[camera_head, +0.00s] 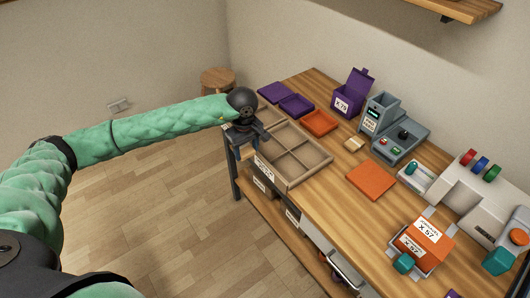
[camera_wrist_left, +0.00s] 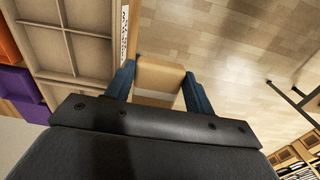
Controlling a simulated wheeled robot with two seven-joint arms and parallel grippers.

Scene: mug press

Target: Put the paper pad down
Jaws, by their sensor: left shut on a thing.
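My left gripper (camera_head: 246,148) is at the left edge of the table, beside the wooden compartment tray. In the left wrist view its two dark blue fingers (camera_wrist_left: 159,72) are shut on a tan block with a paler band, which I take as the paper pad (camera_wrist_left: 160,76). The pad is just outside the tray's edge, with floor showing beyond it. In the head view the pad is hidden by the gripper or too small to make out. My right gripper is in neither view.
The compartment tray (camera_head: 318,159) looks empty. Purple trays (camera_head: 296,104), an orange tray (camera_head: 320,122), a small tan block (camera_head: 354,145) and an orange mat (camera_head: 371,181) lie on the table. Grey machines stand at the right. Bare wood (camera_head: 335,208) shows in front of the mat.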

